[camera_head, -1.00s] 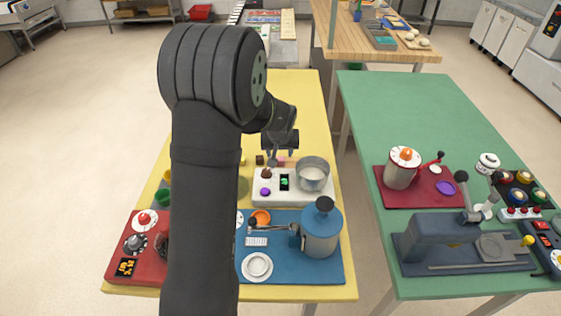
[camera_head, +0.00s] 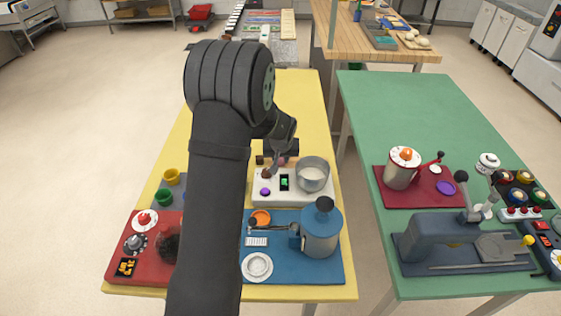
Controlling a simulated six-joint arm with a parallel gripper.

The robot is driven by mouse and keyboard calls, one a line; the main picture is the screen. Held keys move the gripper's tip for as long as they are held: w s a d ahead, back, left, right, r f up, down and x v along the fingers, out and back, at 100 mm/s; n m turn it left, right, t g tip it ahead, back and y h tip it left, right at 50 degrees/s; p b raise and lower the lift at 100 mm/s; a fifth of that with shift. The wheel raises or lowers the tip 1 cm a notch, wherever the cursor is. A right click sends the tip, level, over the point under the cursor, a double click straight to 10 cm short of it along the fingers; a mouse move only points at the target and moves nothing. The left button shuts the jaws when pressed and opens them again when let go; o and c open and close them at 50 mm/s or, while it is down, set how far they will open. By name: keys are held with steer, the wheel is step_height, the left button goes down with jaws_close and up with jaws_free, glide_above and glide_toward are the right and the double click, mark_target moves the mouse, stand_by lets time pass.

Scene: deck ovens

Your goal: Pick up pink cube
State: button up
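The pink cube (camera_head: 283,161) is a small patch just behind the white machine, on the yellow table (camera_head: 300,110). It is mostly hidden by my gripper. My gripper (camera_head: 279,162) points down right at the cube, its fingers small and dark in this view. I cannot tell whether the fingers are around the cube or above it, or whether they are open or shut.
A brown cube (camera_head: 259,160) sits just left of my gripper. The white machine (camera_head: 262,199) with a steel pot (camera_head: 313,174) stands directly in front. A blue mat (camera_head: 295,271) with a blue canister (camera_head: 321,232) lies nearer. The yellow table's far part is clear.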

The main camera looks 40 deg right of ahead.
steer(key=c, duration=0.3)
steer(key=shift+c, duration=0.2)
